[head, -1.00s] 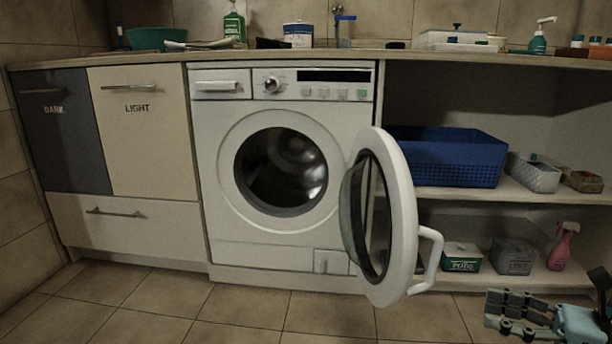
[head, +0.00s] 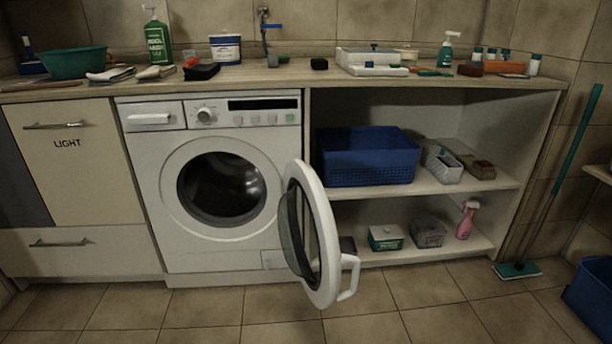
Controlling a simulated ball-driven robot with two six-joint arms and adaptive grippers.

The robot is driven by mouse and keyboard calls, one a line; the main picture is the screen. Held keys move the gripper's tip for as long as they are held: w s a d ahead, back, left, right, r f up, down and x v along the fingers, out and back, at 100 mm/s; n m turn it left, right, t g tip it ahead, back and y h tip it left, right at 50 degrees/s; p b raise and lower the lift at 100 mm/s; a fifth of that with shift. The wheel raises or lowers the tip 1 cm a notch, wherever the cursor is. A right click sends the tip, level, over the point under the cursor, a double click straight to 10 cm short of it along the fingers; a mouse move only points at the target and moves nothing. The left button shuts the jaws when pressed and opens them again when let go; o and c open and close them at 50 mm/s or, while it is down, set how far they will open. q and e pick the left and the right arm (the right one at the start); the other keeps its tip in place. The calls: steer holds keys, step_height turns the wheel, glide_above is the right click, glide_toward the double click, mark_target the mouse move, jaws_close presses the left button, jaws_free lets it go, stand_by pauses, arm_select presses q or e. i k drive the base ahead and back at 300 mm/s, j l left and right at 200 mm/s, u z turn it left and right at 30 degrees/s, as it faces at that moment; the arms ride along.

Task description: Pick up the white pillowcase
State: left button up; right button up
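I cannot make out a thing that is surely the white pillowcase. A folded whitish cloth (head: 110,75) lies on the counter at the left, beside the green basin (head: 72,62); I cannot tell what it is. The white washing machine (head: 215,186) stands under the counter with its round door (head: 322,232) swung open to the right. Its drum (head: 221,189) looks dark and I see no cloth in it. Neither of my grippers is in view.
A blue basket (head: 367,158) sits on the upper shelf. A green box, a grey bin and a pink spray bottle (head: 466,220) stand below. The tiled floor in front is clear.

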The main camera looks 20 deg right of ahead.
mark_target(115, 75)
steer(key=i+l+u, duration=0.15)
steer(key=l, duration=0.4)
steer(key=i+l+u, duration=0.2)
steer(key=l, duration=0.4)
steer(key=l+u, duration=0.15)
steer(key=l, duration=0.45)
steer(key=i+l+u, duration=0.2)
steer(key=l, duration=0.4)
steer(key=i+j, duration=0.2)
steer(key=i+j+z, duration=0.1)
steer(key=j, duration=0.35)
steer(key=i+j, duration=0.4)
steer(key=j, duration=0.25)
steer(key=i+j+z, duration=0.1)
steer(key=j, duration=0.25)
steer(key=i+j, duration=0.25)
steer(key=i+j+z, duration=0.1)
steer(key=j, duration=0.35)
steer(key=i+j, duration=0.2)
steer(key=j, duration=0.15)
